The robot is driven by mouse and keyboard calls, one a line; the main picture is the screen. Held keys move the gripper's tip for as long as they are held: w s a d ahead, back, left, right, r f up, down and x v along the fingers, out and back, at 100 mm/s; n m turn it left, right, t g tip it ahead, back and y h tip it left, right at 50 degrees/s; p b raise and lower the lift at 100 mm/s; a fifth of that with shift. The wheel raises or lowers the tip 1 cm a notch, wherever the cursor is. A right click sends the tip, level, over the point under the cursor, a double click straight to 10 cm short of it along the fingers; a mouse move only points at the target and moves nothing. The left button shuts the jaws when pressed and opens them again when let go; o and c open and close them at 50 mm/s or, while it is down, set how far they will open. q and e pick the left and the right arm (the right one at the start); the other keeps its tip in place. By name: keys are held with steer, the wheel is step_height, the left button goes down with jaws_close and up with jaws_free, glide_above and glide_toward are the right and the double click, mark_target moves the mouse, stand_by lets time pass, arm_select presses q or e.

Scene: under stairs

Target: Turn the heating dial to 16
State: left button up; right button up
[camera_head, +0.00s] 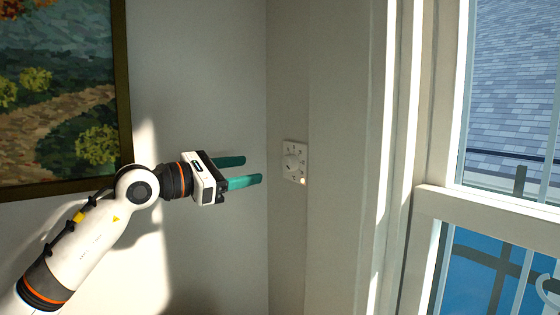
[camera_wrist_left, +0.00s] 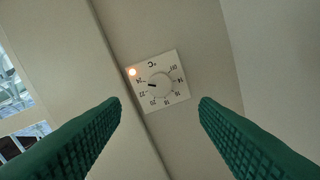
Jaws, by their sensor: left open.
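The heating dial (camera_head: 294,161) is a round white knob on a square white plate on the narrow wall beside the window. In the left wrist view the dial (camera_wrist_left: 161,84) is ringed by small numbers, shown turned over. A dark mark on the knob points left, towards what looks like 24 or 22; I cannot tell which. An orange light glows at one plate corner. My left gripper (camera_head: 252,169) is open and empty, with green fingers aimed at the dial and short of it. In the left wrist view the dial lies between and beyond the fingertips (camera_wrist_left: 160,101). My right gripper is out of view.
A framed landscape painting (camera_head: 60,95) hangs on the left wall. A white-framed window (camera_head: 510,100) is at the right, its trim standing close beside the dial's wall. The space between my left fingers and the dial looks clear.

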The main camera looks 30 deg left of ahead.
mark_target(286, 164)
arm_select(q)
steer(key=p+x, duration=0.5)
steer(key=x, duration=0.3)
steer(key=shift+w+r+p, duration=0.15)
steer(key=shift+p, duration=0.2)
steer(key=shift+w+d, duration=0.35)
steer(key=shift+w, duration=0.3)
steer(key=shift+c, duration=0.3)
steer(key=c, duration=0.9)
